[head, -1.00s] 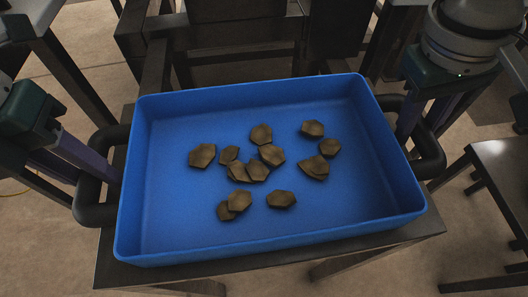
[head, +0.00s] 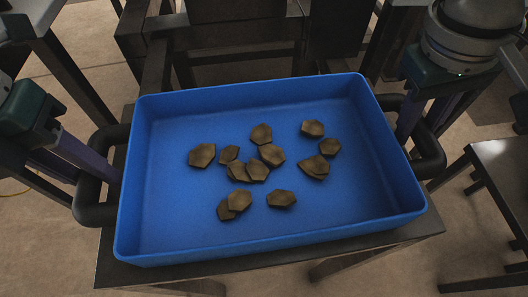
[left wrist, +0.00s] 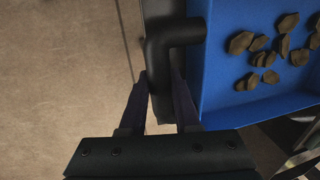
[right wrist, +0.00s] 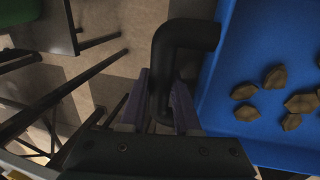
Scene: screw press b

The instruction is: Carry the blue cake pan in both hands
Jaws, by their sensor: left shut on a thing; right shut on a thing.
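The blue cake pan (head: 290,222) is a wide rectangular tray with a black handle on each short side. Several brown, flat, angular pieces (head: 257,170) lie loose on its floor. My left gripper (head: 98,172) is shut on the left handle (head: 92,213); the left wrist view shows its fingers (left wrist: 162,95) on both sides of the black bar (left wrist: 160,60). My right gripper (head: 412,128) is shut on the right handle (head: 432,160); the right wrist view shows its fingers (right wrist: 162,95) around that bar (right wrist: 165,50). The pan looks about level.
A dark table (head: 380,243) is under the pan; I cannot tell whether they touch. A dark frame (head: 230,40) stands behind it. Another dark table (head: 505,185) is at the right, and a dark structure (head: 50,60) at the left. Floor shows between them.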

